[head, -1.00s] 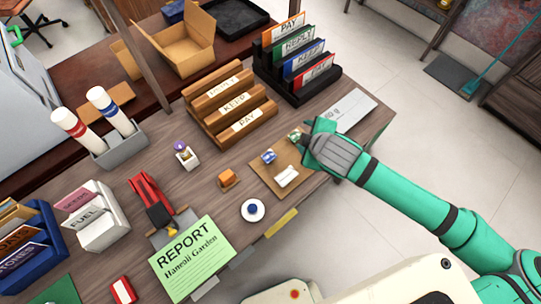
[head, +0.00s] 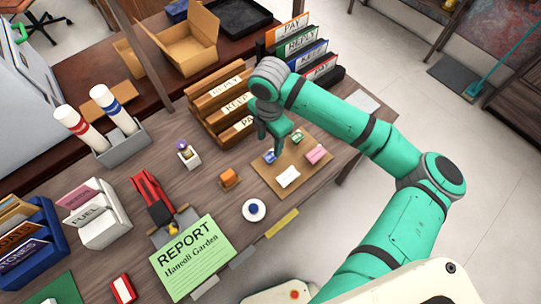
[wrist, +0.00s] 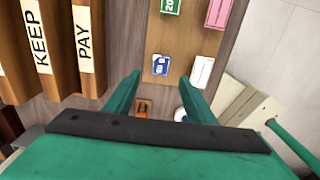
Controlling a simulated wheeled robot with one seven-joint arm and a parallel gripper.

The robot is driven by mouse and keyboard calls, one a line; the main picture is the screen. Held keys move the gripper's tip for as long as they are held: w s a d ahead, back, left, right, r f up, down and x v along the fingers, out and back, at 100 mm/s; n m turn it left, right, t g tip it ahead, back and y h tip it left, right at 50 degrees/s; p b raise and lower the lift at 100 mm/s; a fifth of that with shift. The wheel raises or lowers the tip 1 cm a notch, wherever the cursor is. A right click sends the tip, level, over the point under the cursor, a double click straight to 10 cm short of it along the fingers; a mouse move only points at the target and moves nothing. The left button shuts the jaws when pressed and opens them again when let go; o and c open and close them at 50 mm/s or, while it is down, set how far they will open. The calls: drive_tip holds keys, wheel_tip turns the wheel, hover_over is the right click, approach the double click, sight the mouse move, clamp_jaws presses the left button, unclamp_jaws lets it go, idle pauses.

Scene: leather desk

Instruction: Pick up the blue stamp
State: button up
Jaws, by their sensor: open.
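The blue stamp (head: 270,157) lies on the brown board (head: 268,181) on the desk, at the board's far left part. It also shows in the wrist view (wrist: 160,65), just beyond the fingertips and roughly centred between them. My gripper (head: 268,145) is open and empty, above and close to the blue stamp; the fingers show apart in the wrist view (wrist: 160,78). A green stamp (head: 297,137), a pink stamp (head: 316,155) and a white stamp (head: 288,177) lie on the same board, apart from the blue one.
A wooden sorter (head: 217,92) with labelled slots stands to the left of my gripper. An orange block (head: 229,178) and a round white holder (head: 254,210) sit left of the board. A dark rack of coloured folders (head: 327,70) stands behind.

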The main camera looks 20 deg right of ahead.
sight(271, 157)
drive_tip(key=shift+s+d+f, duration=0.1)
drive_tip(key=shift+f, duration=3.4)
drive_tip(key=shift+f, duration=0.25)
drive_tip(key=c, duration=1.1)
